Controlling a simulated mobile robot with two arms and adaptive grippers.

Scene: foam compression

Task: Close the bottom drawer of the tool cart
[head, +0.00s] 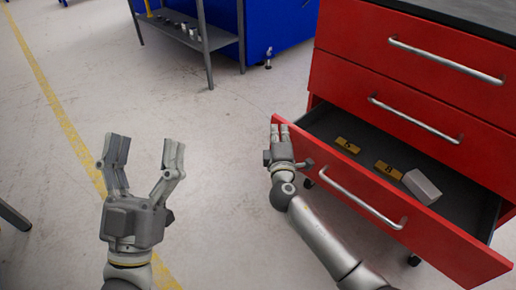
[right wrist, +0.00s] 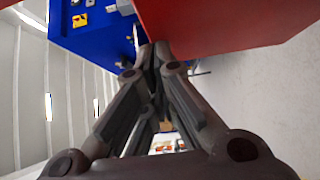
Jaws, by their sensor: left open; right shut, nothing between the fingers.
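The red tool cart (head: 400,80) stands at the right in the head view. Its bottom drawer (head: 440,243) is pulled out, with a silver handle (head: 355,195) on its front; the two drawers above it look shut. My right gripper (head: 280,131) is shut and empty at the left end of the drawer front; whether it touches it I cannot tell. In the right wrist view its fingers (right wrist: 152,55) come together just below a red surface (right wrist: 220,25). My left gripper (head: 145,152) is open and empty over the floor, well left of the drawer.
Inside the drawer lie two yellow pieces (head: 348,145) and a white block (head: 422,186). A grey shelf table (head: 185,35) and a blue cabinet (head: 285,30) stand at the back. The floor left of the cart is clear, with a yellow line (head: 65,120).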

